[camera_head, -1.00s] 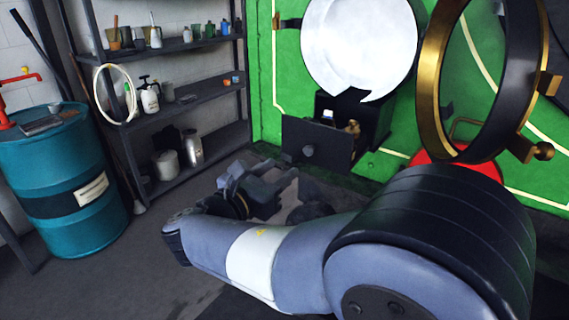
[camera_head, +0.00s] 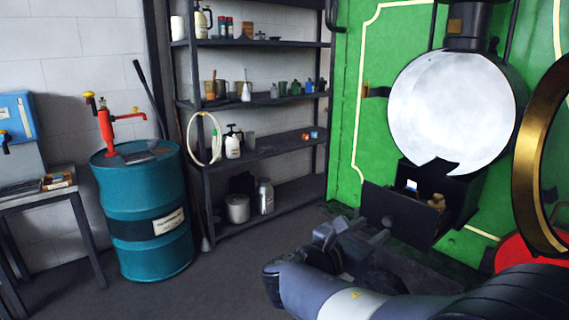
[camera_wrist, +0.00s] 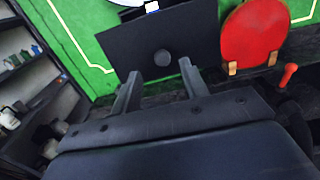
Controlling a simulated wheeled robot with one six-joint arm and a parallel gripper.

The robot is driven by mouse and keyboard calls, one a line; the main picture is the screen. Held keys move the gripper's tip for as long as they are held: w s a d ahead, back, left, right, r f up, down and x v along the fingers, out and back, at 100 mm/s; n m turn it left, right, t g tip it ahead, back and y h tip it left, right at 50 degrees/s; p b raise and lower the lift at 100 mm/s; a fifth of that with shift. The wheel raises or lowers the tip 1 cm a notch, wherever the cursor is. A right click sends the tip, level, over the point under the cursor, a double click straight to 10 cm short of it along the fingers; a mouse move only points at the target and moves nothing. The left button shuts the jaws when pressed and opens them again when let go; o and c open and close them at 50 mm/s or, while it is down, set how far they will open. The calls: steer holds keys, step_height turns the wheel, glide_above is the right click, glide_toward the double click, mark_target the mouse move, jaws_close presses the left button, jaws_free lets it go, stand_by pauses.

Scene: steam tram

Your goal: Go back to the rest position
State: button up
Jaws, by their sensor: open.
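My gripper shows in the wrist view (camera_wrist: 160,88) with its two fingers apart and nothing between them. In the head view my gripper (camera_head: 368,240) is at the end of my bent arm, low in front of the green tram wall, partly hidden by my own wrist. Beyond the fingers is a dark drawer or box front (camera_head: 400,214) with a round knob. It stands pulled out below the round pale lamp face (camera_head: 452,108). The drawer front also shows in the wrist view (camera_wrist: 150,50). I cannot tell the exact gap between fingers and drawer.
A black-and-gold ring (camera_head: 530,150) stands open at the right, above a red disc (camera_head: 520,254). Dark shelves (camera_head: 265,148) with bottles and jars stand at the back. A teal drum (camera_head: 145,215) with a red pump and a table (camera_head: 45,195) are at left. The floor between is clear.

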mark_target(385, 221)
steer(key=shift+x, duration=2.9)
steer(key=shift+f, duration=0.1)
